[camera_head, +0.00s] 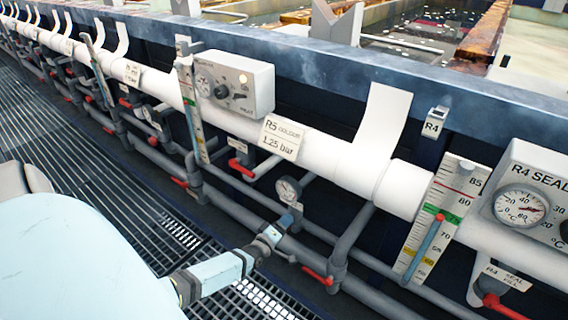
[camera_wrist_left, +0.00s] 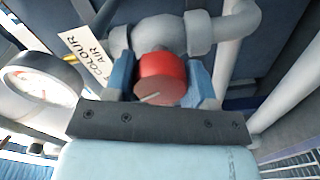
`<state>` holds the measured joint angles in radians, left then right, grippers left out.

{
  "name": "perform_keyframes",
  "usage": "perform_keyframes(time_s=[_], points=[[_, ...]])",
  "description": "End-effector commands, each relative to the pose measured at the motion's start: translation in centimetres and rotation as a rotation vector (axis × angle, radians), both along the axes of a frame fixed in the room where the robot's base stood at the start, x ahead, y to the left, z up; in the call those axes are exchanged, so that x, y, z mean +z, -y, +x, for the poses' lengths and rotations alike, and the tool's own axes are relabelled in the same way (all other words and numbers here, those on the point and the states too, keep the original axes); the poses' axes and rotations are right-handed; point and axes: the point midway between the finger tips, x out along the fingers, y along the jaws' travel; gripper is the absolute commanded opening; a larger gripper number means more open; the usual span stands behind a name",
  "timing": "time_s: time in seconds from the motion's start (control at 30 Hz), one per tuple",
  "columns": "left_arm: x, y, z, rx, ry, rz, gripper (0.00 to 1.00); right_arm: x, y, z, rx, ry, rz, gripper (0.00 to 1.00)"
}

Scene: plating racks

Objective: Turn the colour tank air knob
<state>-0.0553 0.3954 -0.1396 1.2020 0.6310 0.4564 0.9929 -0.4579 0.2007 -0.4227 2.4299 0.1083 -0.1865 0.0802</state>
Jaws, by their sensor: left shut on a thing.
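The colour tank air knob (camera_wrist_left: 160,72) is a red round knob with a pale line on its face, in the left wrist view. A tag reading COLOUR AIR (camera_wrist_left: 86,57) hangs to its left. My left gripper (camera_wrist_left: 160,88) has one blue finger on each side of the knob and is shut on it. In the head view my left gripper (camera_head: 271,236) reaches the grey pipework below the R5 COLOUR 1.25 bar sign (camera_head: 282,138). The knob is hidden there by the gripper. My right gripper is not in view.
A round gauge (camera_head: 288,188) stands just above the gripper; it also shows left of the knob in the wrist view (camera_wrist_left: 42,84). Red-handled valves (camera_head: 318,276) sit on nearby pipes. A thick white pipe (camera_head: 330,152) runs above. Floor grating (camera_head: 120,190) lies to the left.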

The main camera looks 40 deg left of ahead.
Motion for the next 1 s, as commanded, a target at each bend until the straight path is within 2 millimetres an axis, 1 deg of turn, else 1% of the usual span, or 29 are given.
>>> perform_keyframes(time_s=[0.03, 0.13, 0.2, 0.5, 0.8, 1.0], points=[[0.2, 0.0, 0.0, 0.001, -0.007, 0.043, 0.27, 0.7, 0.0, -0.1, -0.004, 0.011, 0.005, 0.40], [0.2, 0.0, 0.0, 0.001, -0.018, 0.138, 0.27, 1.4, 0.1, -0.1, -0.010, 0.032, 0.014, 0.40], [0.2, 0.0, -0.1, 0.001, -0.025, 0.202, 0.27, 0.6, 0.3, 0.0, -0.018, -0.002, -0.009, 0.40], [0.1, 0.0, 0.0, 0.001, -0.056, 0.487, 0.27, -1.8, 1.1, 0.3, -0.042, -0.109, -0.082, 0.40], [0.1, 0.0, 0.0, 0.000, -0.083, 0.740, 0.27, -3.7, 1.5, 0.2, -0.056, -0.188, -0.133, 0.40], [0.0, 0.0, -0.1, 0.001, -0.098, 0.863, 0.27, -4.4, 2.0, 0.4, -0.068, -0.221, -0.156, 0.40]])
